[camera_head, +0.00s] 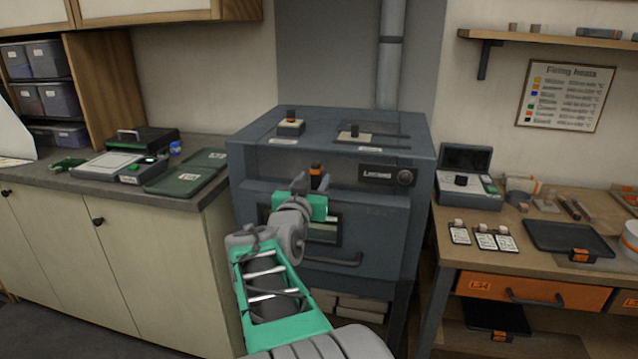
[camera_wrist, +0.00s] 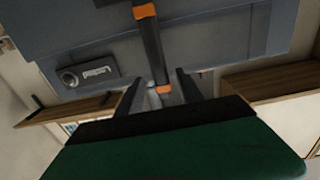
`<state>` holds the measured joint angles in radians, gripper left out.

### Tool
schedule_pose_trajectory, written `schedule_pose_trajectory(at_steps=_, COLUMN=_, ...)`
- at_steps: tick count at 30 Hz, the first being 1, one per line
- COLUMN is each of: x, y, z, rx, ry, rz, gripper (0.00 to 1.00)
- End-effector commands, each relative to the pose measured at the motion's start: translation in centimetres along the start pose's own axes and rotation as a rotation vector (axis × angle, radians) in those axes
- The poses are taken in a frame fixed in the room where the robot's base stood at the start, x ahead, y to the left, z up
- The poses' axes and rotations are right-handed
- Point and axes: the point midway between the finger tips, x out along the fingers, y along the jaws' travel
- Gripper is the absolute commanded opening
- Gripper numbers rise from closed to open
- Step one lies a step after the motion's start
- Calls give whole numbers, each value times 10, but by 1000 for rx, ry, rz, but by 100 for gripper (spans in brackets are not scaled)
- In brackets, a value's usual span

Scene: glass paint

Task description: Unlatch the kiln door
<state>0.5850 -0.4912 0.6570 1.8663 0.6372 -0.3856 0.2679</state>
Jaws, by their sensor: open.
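The kiln (camera_head: 390,215) is a blue-grey box in the middle of the head view, with its door at the front. The kiln door latch (camera_head: 316,169) is a dark bar with orange marks at the upper front; it also shows in the wrist view (camera_wrist: 151,45). My gripper (camera_head: 308,184) is in front of the latch, with its fingers pointing up. In the wrist view my gripper (camera_wrist: 158,86) is open, and the lower orange end of the bar appears between the two fingers. I cannot tell whether the fingers touch it. My arm hides part of the door and its window.
A door handle (camera_head: 333,260) sits low on the kiln front. A counter (camera_head: 110,180) with green cases stands left. A wooden workbench (camera_head: 450,248) with a grey device (camera_head: 468,182), cards and a dark tray (camera_head: 568,238) stands right. A flue pipe (camera_head: 390,60) rises behind.

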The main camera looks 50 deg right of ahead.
Motion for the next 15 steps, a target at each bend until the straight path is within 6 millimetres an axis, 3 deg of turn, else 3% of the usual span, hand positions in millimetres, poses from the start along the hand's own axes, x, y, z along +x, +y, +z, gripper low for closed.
schedule_pose_trajectory(at_steps=7, x=47, y=0, z=-2, rx=-1, ry=-5, rz=0, gripper=44)
schedule_pose_trajectory(at_steps=15, x=61, y=-1, z=0, rx=0, ry=-5, rz=-4, gripper=44)
